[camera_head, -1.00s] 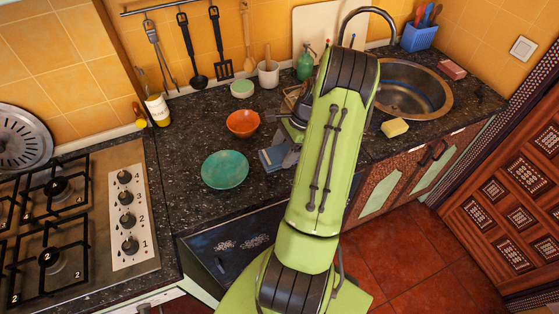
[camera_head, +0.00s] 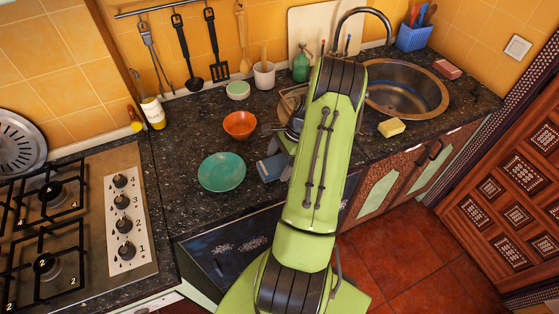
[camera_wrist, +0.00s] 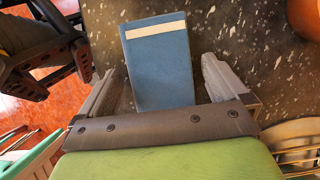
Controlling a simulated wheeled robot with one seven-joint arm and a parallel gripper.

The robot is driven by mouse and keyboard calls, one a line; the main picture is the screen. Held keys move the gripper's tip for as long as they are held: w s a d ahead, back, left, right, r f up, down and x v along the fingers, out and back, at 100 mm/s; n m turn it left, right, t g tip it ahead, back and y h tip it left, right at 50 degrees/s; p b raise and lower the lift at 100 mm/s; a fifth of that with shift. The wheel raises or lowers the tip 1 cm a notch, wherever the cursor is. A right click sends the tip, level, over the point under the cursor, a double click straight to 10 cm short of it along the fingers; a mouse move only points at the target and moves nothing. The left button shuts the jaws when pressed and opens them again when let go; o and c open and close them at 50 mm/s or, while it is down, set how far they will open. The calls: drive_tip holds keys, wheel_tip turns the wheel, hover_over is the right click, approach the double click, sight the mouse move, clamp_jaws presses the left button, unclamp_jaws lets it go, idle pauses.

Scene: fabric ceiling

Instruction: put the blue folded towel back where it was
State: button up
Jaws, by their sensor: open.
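The blue folded towel (camera_head: 271,168) lies flat on the dark speckled counter, just right of the teal plate and near the counter's front edge. In the wrist view the towel (camera_wrist: 163,70) shows a pale stripe across its far end. My gripper (camera_wrist: 160,86) is open, with one finger on each side of the towel's near part in that picture. The fingers look apart from the towel; their height above the counter is hard to tell. In the head view my green arm hides most of the gripper.
A teal plate (camera_head: 222,172) and an orange bowl (camera_head: 240,125) stand left of the towel. A wooden rack (camera_head: 291,103) is partly hidden behind my arm. The sink (camera_head: 405,90) and a yellow sponge (camera_head: 391,128) are to the right. Counter left of the plate is clear.

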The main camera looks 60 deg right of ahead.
drive_tip(key=p+v, duration=0.1)
drive_tip(key=v, duration=1.1)
drive_tip(key=w+a+r+n+g+h, duration=0.1)
drive_tip(key=w+a+r+n, duration=0.2)
drive_tip(key=a+r, duration=0.25)
drive_tip(key=w+a+r+n+h, duration=0.1)
drive_tip(key=w+a+r+n, duration=0.25)
drive_tip(key=a, duration=0.25)
drive_tip(key=a+r+n+h, duration=0.2)
drive_tip(key=a+r+n, duration=0.4)
drive_tip(key=a, duration=0.6)
drive_tip(key=s+a+r+n+t, duration=0.2)
drive_tip(key=s+a+n+t, duration=0.2)
drive_tip(key=s+a+n, duration=0.7)
drive_tip(key=shift+s+a+r, duration=0.25)
drive_tip(key=shift+s+a, duration=0.2)
drive_tip(key=shift+s, duration=0.2)
drive_tip(key=shift+n, duration=0.25)
